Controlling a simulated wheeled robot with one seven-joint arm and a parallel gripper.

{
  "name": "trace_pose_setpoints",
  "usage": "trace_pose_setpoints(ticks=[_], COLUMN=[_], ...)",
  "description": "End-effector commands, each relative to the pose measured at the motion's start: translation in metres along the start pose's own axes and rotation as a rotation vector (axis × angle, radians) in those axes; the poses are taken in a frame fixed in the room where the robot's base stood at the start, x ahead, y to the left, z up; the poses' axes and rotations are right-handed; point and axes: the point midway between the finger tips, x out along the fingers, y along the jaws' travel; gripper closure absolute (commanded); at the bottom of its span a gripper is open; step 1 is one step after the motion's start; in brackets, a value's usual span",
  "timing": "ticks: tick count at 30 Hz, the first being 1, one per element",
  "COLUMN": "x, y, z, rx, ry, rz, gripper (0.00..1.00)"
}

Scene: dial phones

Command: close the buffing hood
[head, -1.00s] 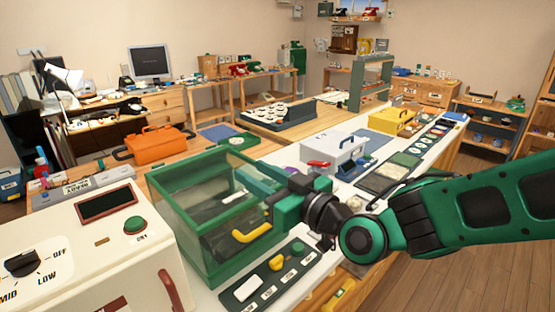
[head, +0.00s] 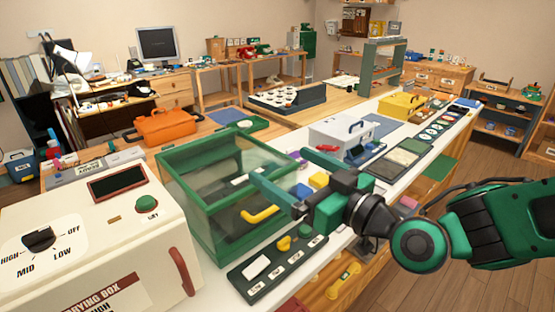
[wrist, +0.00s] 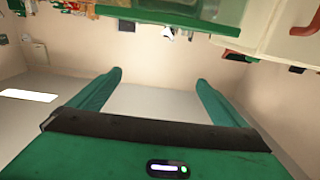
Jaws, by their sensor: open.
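The buffing hood (head: 190,196) is a green-framed box with clear panels, on the bench at centre left in the head view. A yellow handle (head: 262,215) shows low on its right part. I cannot tell how far its panel is open. My gripper (head: 284,165) is open and empty, with its two green fingers spread toward the hood. One finger overlaps the hood's right edge in the picture; I cannot tell whether it touches. In the wrist view a green frame edge (wrist: 170,17) crosses the top, beyond the open fingers.
A cream drying box (head: 110,240) with a red handle stands left of the hood. A white case (head: 340,135) and a yellow case (head: 402,105) stand behind. Floor at right is free.

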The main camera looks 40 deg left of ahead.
Motion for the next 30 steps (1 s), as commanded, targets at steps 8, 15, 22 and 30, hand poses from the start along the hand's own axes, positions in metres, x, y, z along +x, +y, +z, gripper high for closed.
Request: trace_pose_setpoints(ticks=[8, 15, 22, 30], x=[-0.037, -0.043, -0.043, -0.049], y=[0.001, 0.001, 0.001, 0.011], z=[0.001, 0.000, 0.000, 0.006], rx=[0.001, 0.000, 0.000, -0.012], ry=[0.000, 0.001, 0.001, -0.033], rz=[0.000, -0.001, -0.001, 0.009], gripper=[0.03, 0.03, 0.03, 0.03])
